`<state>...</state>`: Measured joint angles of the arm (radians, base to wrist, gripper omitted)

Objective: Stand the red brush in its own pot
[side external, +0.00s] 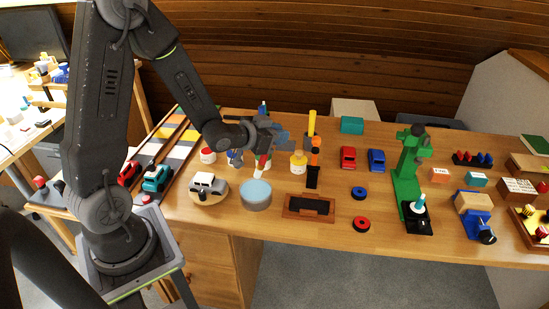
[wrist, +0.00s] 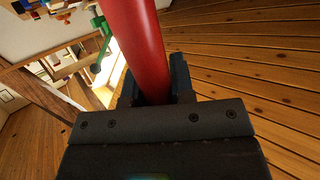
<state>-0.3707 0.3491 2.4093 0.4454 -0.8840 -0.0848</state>
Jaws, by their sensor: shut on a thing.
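My gripper (side external: 272,137) is shut on the red brush (wrist: 146,45), whose thick red handle rises between the jaws in the wrist view. In the side view the brush (side external: 262,159) hangs below the jaws, slightly tilted, with a pale lower end. It is above the desk, near several small paint pots. A white pot with a red band (side external: 208,155) stands to the left of the brush, apart from it. A yellow-banded pot (side external: 298,163) stands to the right. Other pots behind the brush are partly hidden, including one with blue (side external: 235,158).
A light blue round tub (side external: 256,196) stands in front of the brush. A white toy jeep (side external: 207,184) sits on a round wooden disc at left. Toy cars and a green stand (side external: 408,180) are farther right.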

